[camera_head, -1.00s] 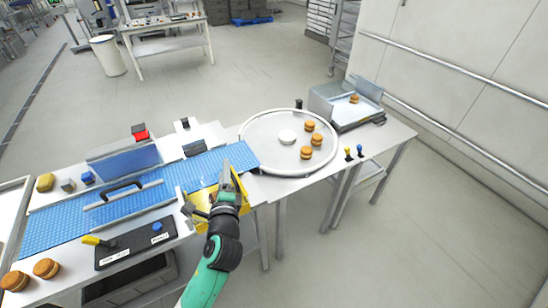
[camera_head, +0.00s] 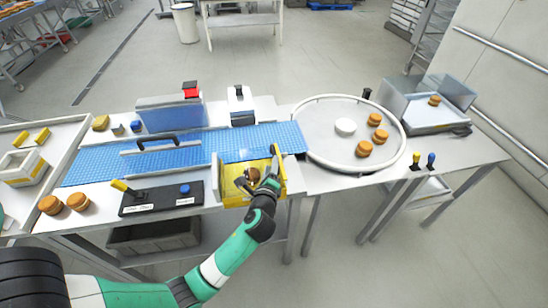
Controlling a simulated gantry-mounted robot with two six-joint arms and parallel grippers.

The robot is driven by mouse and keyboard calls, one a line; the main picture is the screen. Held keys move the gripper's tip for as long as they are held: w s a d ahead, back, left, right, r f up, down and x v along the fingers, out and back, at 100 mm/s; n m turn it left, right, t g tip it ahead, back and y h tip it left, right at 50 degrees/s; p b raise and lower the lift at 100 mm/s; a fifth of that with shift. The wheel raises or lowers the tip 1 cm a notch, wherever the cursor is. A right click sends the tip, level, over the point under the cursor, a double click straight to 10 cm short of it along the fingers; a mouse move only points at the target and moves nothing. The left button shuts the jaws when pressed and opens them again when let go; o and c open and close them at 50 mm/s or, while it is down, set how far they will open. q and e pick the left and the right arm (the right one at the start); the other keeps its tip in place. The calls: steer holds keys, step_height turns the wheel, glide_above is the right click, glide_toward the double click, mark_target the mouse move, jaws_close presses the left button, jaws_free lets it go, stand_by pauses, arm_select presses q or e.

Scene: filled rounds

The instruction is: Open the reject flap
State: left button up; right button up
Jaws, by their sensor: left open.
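The yellow reject flap (camera_head: 234,194) sits at the front edge of the blue conveyor belt (camera_head: 205,148), near the belt's right end, between pale side plates. My left gripper (camera_head: 252,180) is open and right at the flap, covering its middle and right part. A small dark brownish part shows at the fingers; I cannot tell whether it is the flap's handle or whether the fingers touch it. How far the flap stands open is hard to tell. My right gripper is not in view.
A round white-rimmed turntable (camera_head: 308,159) with several filled rounds and a white disc adjoins the belt on the right. A black control panel (camera_head: 160,206) with a yellow lever lies left of the flap. Two rounds (camera_head: 64,203) lie farther left. A dark bin (camera_head: 153,236) is below.

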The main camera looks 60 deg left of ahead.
mark_target(274, 152)
arm_select(q)
steer(key=b+x, duration=0.1)
steer(key=x, duration=0.6)
steer(key=shift+w+a+b, duration=0.2)
steer(key=shift+a+b, duration=0.15)
jaws_close()
stand_by(0.9)
